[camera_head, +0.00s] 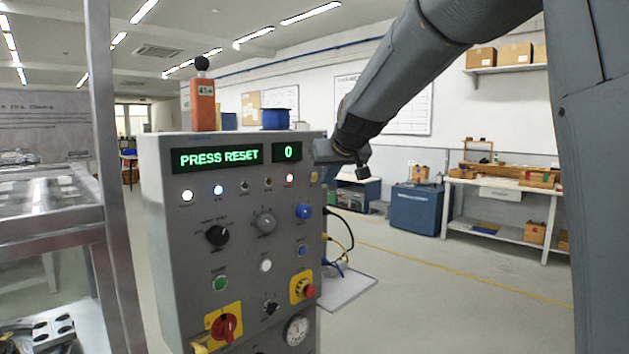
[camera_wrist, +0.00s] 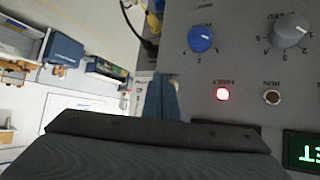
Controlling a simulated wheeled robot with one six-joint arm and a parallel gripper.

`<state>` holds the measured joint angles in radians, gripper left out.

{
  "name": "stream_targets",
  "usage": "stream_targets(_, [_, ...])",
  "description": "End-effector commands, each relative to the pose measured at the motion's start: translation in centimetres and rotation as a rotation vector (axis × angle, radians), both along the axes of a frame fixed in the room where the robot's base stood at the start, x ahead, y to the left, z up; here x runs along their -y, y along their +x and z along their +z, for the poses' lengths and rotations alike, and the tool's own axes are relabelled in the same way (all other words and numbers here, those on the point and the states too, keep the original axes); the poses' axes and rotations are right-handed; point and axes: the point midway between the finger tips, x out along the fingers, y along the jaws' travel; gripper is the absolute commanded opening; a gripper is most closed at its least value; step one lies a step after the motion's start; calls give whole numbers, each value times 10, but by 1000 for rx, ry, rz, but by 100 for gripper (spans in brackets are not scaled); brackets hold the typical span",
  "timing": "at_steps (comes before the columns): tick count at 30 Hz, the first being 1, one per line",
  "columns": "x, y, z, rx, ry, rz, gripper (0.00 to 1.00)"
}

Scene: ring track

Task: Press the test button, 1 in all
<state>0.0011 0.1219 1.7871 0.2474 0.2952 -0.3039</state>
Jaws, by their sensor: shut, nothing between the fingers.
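The grey control panel (camera_head: 240,185) stands at centre in the head view. Its display (camera_head: 217,157) reads "PRESS RESET" and a smaller display (camera_head: 288,152) reads "0". A green button (camera_head: 220,282), a white button (camera_head: 265,265) and a small blue button (camera_head: 301,250) sit on its face. Their labels are too small to read, so I cannot tell which is the test button. My gripper (camera_head: 323,150) is by the panel's upper right edge, partly hidden by my arm. In the wrist view my gripper (camera_wrist: 163,98) is shut and empty, beside the lit red FAULT lamp (camera_wrist: 222,94).
A metal frame (camera_head: 112,180) stands left. Cables hang at the panel's right side.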

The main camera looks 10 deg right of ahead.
Motion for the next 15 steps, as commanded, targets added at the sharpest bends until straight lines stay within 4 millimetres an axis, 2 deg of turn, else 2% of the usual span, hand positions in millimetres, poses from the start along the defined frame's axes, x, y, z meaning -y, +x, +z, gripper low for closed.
stream_targets(15, [24,-34,-2,2,1,-1,0])
